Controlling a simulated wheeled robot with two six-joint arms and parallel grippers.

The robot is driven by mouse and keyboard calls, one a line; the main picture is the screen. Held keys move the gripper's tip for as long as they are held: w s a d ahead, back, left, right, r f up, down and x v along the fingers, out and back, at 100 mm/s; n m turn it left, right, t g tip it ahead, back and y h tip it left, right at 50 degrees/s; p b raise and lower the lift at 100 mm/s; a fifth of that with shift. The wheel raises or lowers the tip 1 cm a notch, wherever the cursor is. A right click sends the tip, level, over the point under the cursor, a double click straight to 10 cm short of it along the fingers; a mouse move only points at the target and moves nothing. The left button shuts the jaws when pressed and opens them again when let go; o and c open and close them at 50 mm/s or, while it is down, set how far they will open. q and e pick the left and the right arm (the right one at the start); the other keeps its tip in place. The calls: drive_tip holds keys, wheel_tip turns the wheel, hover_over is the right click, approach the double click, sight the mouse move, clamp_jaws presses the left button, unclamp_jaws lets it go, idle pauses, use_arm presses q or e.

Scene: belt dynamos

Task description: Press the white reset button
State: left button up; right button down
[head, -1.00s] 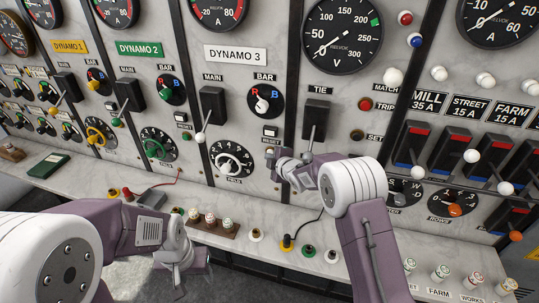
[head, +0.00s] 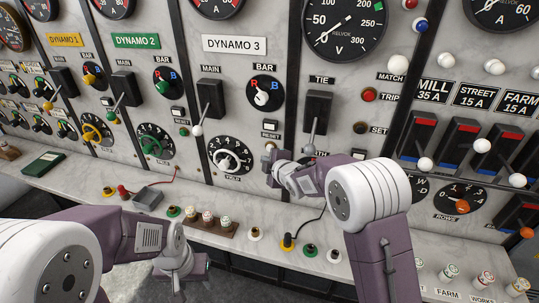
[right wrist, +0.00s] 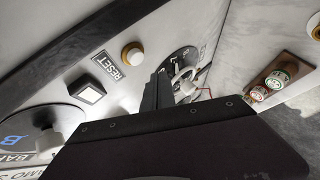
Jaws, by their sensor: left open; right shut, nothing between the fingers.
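The white reset button (right wrist: 132,54) is round, in a brass ring, beside the RESET label (right wrist: 108,65) in the right wrist view. My right gripper (head: 273,158) is shut and empty close to the panel there. Its dark fingers (right wrist: 160,92) appear near the button in the wrist view; contact cannot be told. My left gripper (head: 182,268) is open and empty, low at the left, in front of the ledge.
A square white lamp (head: 270,125) sits above the RESET label. The white field dial (head: 230,155) is left of the right gripper, and the tie lever (head: 312,135) right of it. Sockets and a fuse block (head: 207,222) stand on the ledge.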

drive_tip(key=shift+s+a+b, duration=0.2)
drive_tip(key=shift+s+b, duration=0.15)
drive_tip(key=shift+s, duration=0.2)
drive_tip(key=shift+s+a+b, duration=0.15)
drive_tip(key=shift+s+b, duration=0.15)
drive_tip(key=shift+s, duration=0.2)
drive_tip(key=s+d+f+m+g+h, duration=0.3)
drive_tip(key=s+d+f+m, duration=0.35)
drive_tip(key=d, duration=0.25)
drive_tip(key=s+d+f+m+g, duration=0.2)
drive_tip(key=s+d+m, duration=0.1)
drive_tip(key=s, duration=0.5)
drive_tip(key=s+d+f+m+g+h, duration=0.1)
drive_tip(key=s+d+f+m+g, duration=0.1)
drive_tip(key=s+m, duration=0.3)
drive_tip(key=s+d+f+m+g, duration=0.2)
drive_tip(key=s+d+m+g, duration=0.1)
drive_tip(key=s, duration=1)
drive_tip(key=shift+s+d+m+g+h, duration=0.15)
drive_tip(key=shift+d+m+g+h, duration=0.2)
drive_tip(key=shift+m, duration=0.4)
